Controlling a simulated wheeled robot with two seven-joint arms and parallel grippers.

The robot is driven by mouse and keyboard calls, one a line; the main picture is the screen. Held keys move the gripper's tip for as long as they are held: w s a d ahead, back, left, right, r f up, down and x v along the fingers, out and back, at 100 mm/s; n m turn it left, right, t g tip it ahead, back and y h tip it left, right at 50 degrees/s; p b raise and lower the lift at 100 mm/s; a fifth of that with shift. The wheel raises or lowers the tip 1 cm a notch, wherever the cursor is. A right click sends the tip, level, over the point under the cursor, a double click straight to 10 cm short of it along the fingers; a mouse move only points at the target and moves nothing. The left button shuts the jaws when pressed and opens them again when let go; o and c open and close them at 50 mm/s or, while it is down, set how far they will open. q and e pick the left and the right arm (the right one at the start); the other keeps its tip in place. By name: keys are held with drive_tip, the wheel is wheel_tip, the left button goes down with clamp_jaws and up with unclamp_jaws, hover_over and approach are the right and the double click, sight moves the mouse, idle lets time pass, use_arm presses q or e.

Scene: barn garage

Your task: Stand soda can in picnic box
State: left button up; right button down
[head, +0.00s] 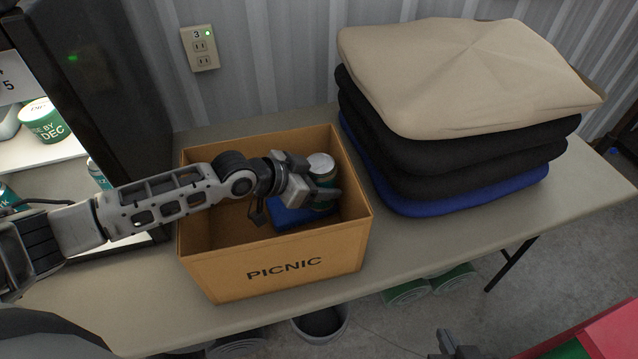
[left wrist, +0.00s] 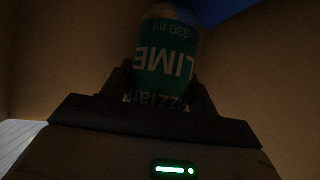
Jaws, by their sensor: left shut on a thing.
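The picnic box (head: 275,277) is an open orange-brown box with "PICNIC" on its front, standing on the table. My left gripper (head: 312,190) reaches into it from the left and is shut on the soda can (head: 321,165). The can is green with a silver top and looks upright, at the right part of the box. In the left wrist view the can (left wrist: 166,62) shows "LIME" and "330 ml" between the fingers. I cannot tell whether its bottom touches the box floor. A blue thing (head: 290,215) lies in the box beside the can. My right gripper (head: 452,345) shows only in small part.
A stack of cushions (head: 460,80), beige, black and blue, stands right of the box. A dark cabinet (head: 100,80) with cans stands at the left. The table (head: 420,255) is clear in front of the cushions. A red thing (head: 600,335) shows at lower right.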

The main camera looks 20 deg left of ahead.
use_arm(q)
drive_tip(key=shift+f, duration=0.65)
drive_tip(key=shift+f+b, duration=0.4)
drive_tip(key=shift+f, duration=0.1)
drive_tip(key=o, duration=1.2)
drive_tip(key=shift+r, duration=0.15)
drive_tip(key=p+v, duration=0.1)
drive_tip(key=v, duration=1.1)
drive_tip(key=shift+r, duration=0.35)
